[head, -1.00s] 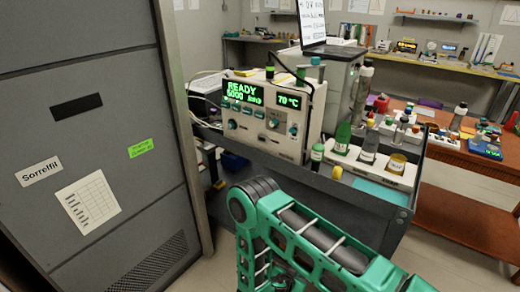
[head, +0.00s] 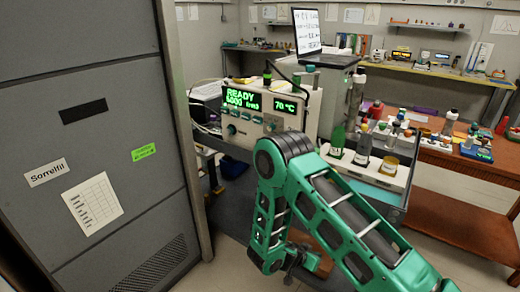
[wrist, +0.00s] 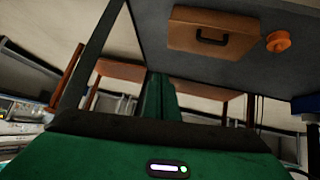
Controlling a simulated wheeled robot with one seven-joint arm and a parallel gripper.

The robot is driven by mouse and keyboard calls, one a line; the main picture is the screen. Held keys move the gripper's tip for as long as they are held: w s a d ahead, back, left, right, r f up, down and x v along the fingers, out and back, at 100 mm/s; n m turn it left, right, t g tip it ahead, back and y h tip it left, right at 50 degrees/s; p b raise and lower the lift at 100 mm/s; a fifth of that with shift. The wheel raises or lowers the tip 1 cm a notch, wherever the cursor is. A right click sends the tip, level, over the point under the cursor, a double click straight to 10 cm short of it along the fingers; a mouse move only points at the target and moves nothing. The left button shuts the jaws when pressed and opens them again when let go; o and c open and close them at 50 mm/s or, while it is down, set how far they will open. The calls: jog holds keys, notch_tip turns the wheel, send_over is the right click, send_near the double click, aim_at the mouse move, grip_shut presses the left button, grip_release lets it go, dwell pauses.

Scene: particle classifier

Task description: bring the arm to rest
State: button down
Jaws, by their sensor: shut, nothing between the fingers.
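My green arm (head: 345,215) is bent, with its elbow high in front of the trolley and its forearm hanging down. My gripper (head: 288,274) is small and dark at the lower end of the forearm, low over the floor. It is shut and holds nothing. The fingertips are hard to make out in the head view.
A grey cabinet (head: 100,215) stands close at left. The trolley behind the arm carries an instrument reading READY (head: 245,118) and bottles (head: 363,148). A red-brown table (head: 455,158) stands at right. The wrist view shows a brown case (wrist: 212,32) and an orange knob-like thing (wrist: 278,41).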

jog(key=s+d+r+m+g+y, duration=0.1)
jog(key=s+d+r+g, duration=0.25)
jog(key=d+r, duration=0.75)
jog(key=s+d+r+g, duration=0.2)
jog(key=s+d+r, duration=0.35)
jog(key=r, duration=0.95)
jog(key=s+d+r+n+y, duration=0.1)
jog(key=s+r+y, duration=0.1)
jog(key=s+r, duration=0.3)
jog(key=s+r+n+y, duration=0.1)
jog(key=s+r, duration=0.4)
jog(key=s, duration=0.7)
jog(key=s+d+r+y, duration=0.1)
jog(key=s+r+y, duration=0.2)
jog(key=s+r, duration=0.2)
jog(key=s, duration=0.3)
jog(key=shift+s+d+r+n+y, duration=0.2)
jog(key=shift+s+d+n+y, duration=0.1)
jog(key=shift+d+n, duration=0.1)
jog(key=shift+g, duration=0.25)
